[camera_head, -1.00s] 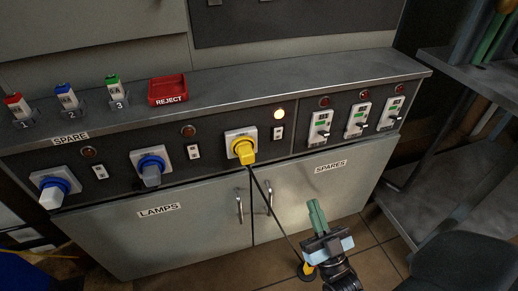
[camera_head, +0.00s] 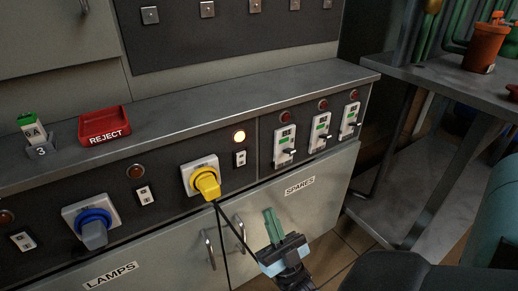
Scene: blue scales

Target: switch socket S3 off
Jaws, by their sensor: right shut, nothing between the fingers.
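A yellow plug (camera_head: 206,183) sits in a socket (camera_head: 187,174) on the dark panel, with a black cable hanging down from it. A small white rocker switch (camera_head: 240,158) is just right of that socket, under a lit lamp (camera_head: 238,136). I cannot read an S3 label. A blue-ringed socket (camera_head: 92,227) with a grey plug is further left, with its own switch (camera_head: 144,196) and an unlit lamp (camera_head: 135,171). My right gripper (camera_head: 270,213) is shut and empty, in front of the cabinet door, below and right of the lit socket's switch. My left gripper is not in view.
Three white breakers (camera_head: 284,146) with red lamps are at the panel's right end. A red reject tray (camera_head: 104,127) and a tagged holder (camera_head: 40,148) stand on the ledge. Door handles (camera_head: 209,249) stick out below. A grey shelf (camera_head: 450,85) is at the right.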

